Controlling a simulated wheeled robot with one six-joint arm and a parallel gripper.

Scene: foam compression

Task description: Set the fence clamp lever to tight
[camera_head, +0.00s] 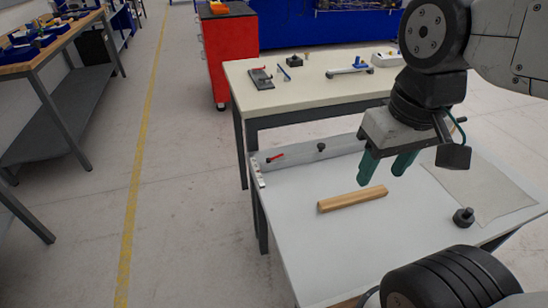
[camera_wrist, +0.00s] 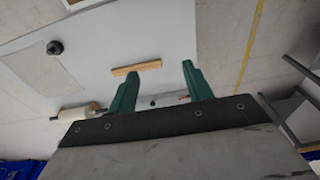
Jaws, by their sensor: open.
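The fence (camera_head: 300,152) is a light grey strip along the far edge of the white table. The red clamp lever (camera_head: 275,157) is near its left end, and a dark knob (camera_head: 321,147) is to the lever's right. In the wrist view a small bit of red, likely the lever (camera_wrist: 184,98), shows beside the right finger's base, and the dark knob (camera_wrist: 153,103) shows between the fingers. My gripper (camera_head: 382,174) has green fingers, is open and empty, and hangs above the table, right of the lever and apart from it. The lever's exact setting is too small to read.
A wooden bar (camera_head: 352,199) lies mid-table. A black round weight (camera_head: 463,217) and a grey sheet (camera_head: 485,190) are at the right. The wrist view shows a pale roll (camera_wrist: 78,112). A cream workbench (camera_head: 300,94) with tools stands behind the fence.

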